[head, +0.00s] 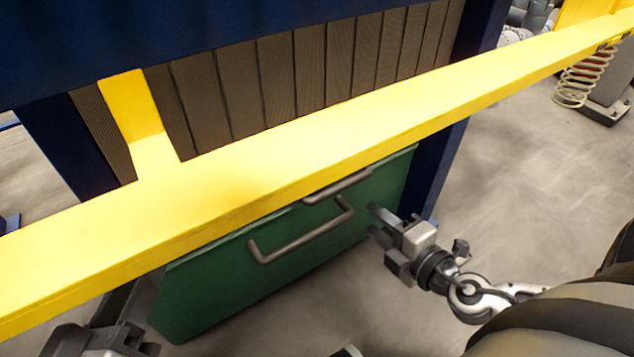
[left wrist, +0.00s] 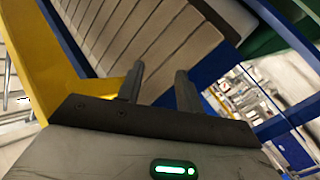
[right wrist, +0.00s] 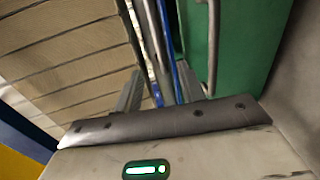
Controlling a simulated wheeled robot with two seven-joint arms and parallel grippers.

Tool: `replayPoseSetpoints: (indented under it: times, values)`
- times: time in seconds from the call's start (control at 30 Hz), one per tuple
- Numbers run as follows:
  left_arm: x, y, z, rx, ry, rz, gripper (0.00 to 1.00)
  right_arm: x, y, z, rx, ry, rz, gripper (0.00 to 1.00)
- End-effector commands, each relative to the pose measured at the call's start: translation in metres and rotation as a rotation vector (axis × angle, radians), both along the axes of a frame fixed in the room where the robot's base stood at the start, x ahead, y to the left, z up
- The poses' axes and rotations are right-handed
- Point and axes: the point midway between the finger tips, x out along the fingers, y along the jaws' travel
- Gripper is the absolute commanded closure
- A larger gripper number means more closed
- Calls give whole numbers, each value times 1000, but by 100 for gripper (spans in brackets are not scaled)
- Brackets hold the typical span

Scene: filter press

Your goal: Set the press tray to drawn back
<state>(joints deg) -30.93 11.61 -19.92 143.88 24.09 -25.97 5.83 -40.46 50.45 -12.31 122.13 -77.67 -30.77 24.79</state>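The press tray shows in the head view as a green front panel (head: 225,290) under the yellow beam, with a grey bar handle (head: 300,238) across its face. My right gripper (head: 378,222) is just right of the handle's right end, apart from it. In the right wrist view its fingers (right wrist: 162,88) are spread with nothing clearly held; the green panel (right wrist: 235,45) and a handle bar (right wrist: 213,50) lie to their right. My left gripper (head: 128,300) is at the panel's lower left, partly hidden by the beam. Its fingers (left wrist: 160,80) are spread and empty in the left wrist view.
A long yellow beam (head: 300,145) crosses in front of the brown filter plates (head: 290,75) and hides the tray's top. A blue post (head: 425,185) stands right of the tray. A coil spring (head: 580,80) is at the far right. Bare floor lies at right.

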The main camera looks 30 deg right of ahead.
Motion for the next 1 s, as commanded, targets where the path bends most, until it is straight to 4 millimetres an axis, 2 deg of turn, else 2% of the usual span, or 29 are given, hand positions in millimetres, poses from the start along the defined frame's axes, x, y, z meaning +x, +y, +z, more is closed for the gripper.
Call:
replayPoseSetpoints:
  times: [0.17,0.7,0.83,1.0]
  values:
    - [2,1,3,7,-24,3,64,21,1,-2,-1,-6,0,60]
    - [13,5,19,53,-187,31,64,116,9,-23,1,-4,-1,60]
    - [16,6,24,61,-230,41,64,135,10,-27,1,-2,-2,60]
    - [18,7,32,79,-287,46,64,149,12,-30,1,-1,0,60]
